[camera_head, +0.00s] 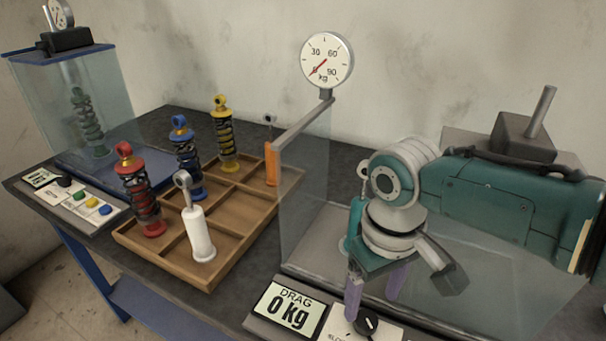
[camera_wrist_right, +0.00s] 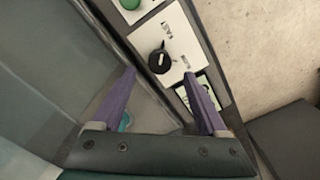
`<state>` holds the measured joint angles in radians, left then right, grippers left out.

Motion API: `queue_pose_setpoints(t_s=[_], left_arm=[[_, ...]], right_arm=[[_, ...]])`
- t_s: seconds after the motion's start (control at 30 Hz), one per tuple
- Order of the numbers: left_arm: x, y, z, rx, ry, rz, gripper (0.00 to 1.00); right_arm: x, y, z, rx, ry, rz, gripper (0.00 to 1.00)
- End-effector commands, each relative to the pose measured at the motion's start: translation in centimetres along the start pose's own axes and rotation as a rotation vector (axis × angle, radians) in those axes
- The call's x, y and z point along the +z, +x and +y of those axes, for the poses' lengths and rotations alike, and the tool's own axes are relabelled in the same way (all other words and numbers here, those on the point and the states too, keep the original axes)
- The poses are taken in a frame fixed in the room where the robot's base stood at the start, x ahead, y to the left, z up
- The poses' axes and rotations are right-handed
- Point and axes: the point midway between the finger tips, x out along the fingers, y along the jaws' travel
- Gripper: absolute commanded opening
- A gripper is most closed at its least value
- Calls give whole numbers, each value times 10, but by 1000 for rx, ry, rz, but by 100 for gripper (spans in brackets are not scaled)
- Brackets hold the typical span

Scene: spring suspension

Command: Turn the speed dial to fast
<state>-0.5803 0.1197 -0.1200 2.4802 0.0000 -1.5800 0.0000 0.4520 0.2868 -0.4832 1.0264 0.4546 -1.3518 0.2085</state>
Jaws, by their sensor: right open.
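The speed dial is a small black round knob (camera_head: 366,322) on a white label plate (camera_head: 385,330), at the bottom edge of the head view. In the right wrist view the knob (camera_wrist_right: 159,61) sits between two printed labels, too small to read surely. A light mark shows on it, but I cannot tell its setting. My right gripper (camera_head: 373,303) has purple fingers pointing down, open and empty, close above the plate. In the right wrist view the knob lies just beyond the open fingertips (camera_wrist_right: 160,75), roughly midway between them. My left gripper is out of view.
The drag display (camera_head: 288,309) reads 0 kg beside the plate. A wooden tray (camera_head: 210,278) holds several dampers at left. A green button (camera_wrist_right: 130,4) lies past the knob.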

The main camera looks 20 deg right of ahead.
Motion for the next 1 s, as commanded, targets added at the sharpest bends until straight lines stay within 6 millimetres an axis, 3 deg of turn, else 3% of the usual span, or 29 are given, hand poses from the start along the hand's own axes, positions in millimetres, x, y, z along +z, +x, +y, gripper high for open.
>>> queue_pose_setpoints(t_s=[0.1,0.3,0.8,1.0], left_arm=[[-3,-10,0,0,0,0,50],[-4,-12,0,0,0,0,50],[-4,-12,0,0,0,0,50],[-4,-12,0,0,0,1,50]], right_arm=[[0,-23,0,-1,0,3,76],[0,-36,0,0,0,0,76],[2,-36,-2,-3,-5,1,76],[32,-31,-35,-45,-100,44,76]])
